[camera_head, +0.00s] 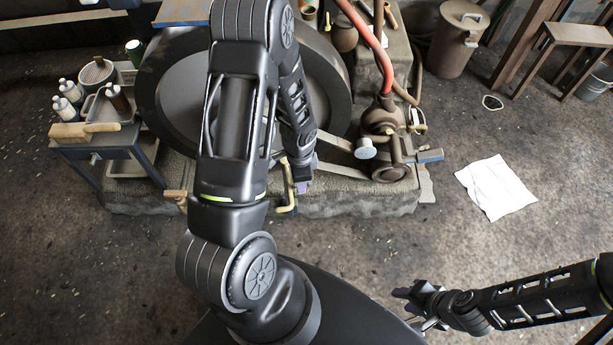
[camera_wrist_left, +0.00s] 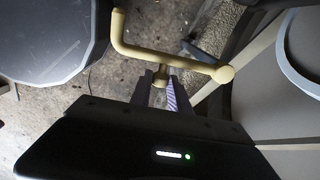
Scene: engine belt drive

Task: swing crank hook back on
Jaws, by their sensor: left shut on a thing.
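The crank hook (camera_wrist_left: 170,54) is a pale brass bent rod with a ball at one end in the left wrist view. In the head view it (camera_head: 291,188) hangs at the front of the engine's stone base, beside my left gripper (camera_head: 302,182). In the left wrist view my left gripper (camera_wrist_left: 160,90) has its fingers around a short stub on the rod and is shut on it. My left arm covers part of the large dark flywheel (camera_head: 170,90). My right gripper (camera_head: 412,305) is empty, with its fingers apart, at the lower right over bare floor.
The stone base (camera_head: 365,203) carries the flywheel and a rusty pump (camera_head: 382,122) with a red hose (camera_head: 378,48). A cart (camera_head: 110,140) with bottles stands at the left. A white sheet (camera_head: 495,187) lies on the open floor at the right.

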